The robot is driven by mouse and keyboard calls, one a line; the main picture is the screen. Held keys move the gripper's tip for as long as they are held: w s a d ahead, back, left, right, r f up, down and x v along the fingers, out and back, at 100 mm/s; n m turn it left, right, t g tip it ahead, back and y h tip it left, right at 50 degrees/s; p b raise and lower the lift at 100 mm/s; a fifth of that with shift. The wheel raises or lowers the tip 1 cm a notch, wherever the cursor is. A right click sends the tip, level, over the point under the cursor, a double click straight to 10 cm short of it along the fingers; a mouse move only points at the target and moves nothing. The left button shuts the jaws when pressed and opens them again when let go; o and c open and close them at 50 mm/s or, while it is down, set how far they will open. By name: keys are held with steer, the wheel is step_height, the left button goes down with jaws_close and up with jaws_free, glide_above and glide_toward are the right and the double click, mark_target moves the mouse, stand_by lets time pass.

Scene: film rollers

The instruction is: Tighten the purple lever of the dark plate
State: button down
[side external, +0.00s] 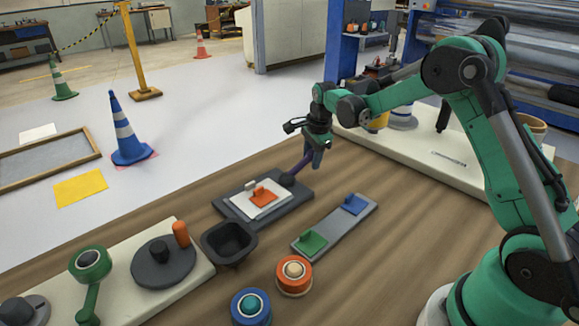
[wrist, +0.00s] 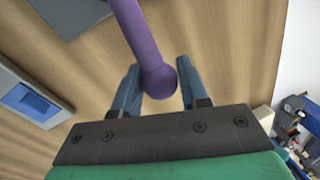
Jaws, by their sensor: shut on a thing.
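The dark plate (side external: 303,193) lies flat on the wooden table, with a white panel and an orange block on it. The purple lever (side external: 301,165) rises at a tilt from a dark round pivot at the plate's far right end. My gripper (side external: 314,158) is at the lever's upper end, above the table. In the wrist view, the rounded end of the purple lever (wrist: 140,40) sits between the two blue fingers of my gripper (wrist: 158,82), which are shut on it. A corner of the dark plate (wrist: 70,14) shows at the top left; the pivot is out of that view.
A grey plate (side external: 333,230) with green and blue blocks lies nearby, to the right of the dark plate. A black bin (side external: 228,243), an orange roller (side external: 294,275) and a blue roller (side external: 251,307) stand in front. The table right of the grey plate is clear.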

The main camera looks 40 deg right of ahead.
steer(key=s+m, duration=0.1)
steer(key=m, duration=0.1)
steer(key=s+m, duration=0.1)
steer(key=m, duration=0.1)
steer(key=shift+s+a+h, duration=0.3)
steer(key=m, duration=0.1)
steer(key=s+a+m, duration=0.1)
steer(key=shift+s+m+g, duration=0.3)
steer(key=shift+g, duration=0.1)
steer(key=m, duration=0.1)
steer(key=s+a+m, duration=0.1)
steer(key=m, duration=0.1)
steer(key=shift+s+a+g+h, duration=0.25)
steer(key=shift+a+g+h, duration=0.05)
steer(key=shift+h, duration=0.1)
steer(key=shift+s+a+m, duration=0.2)
steer(key=shift+a+m, duration=0.15)
steer(key=shift+m, duration=0.4)
steer(key=shift+s+a+m, duration=0.2)
steer(key=shift+a+m, duration=0.15)
steer(key=shift+m, duration=0.4)
steer(key=shift+a, duration=0.1)
steer(key=shift+c, duration=2.4)
jaws_free()
